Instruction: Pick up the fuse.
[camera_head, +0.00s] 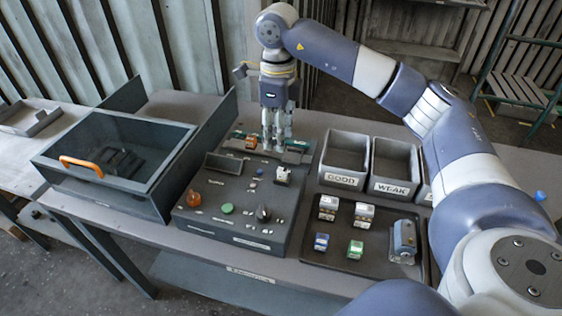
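My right gripper (277,146) points straight down at the back of the dark control panel (216,226), its fingers close together. Whether they hold anything is too small to tell. A small orange-brown block (251,142) is just left of the fingertips, and a small white block (283,175) sits on the panel in front of them. I cannot tell for sure which piece is the fuse. My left gripper is out of view.
Bins marked GOOD (344,181) and WEAK (393,187) stand right of the panel, with a third partly hidden by my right arm. A grey-blue device (403,241) lies on the tray.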

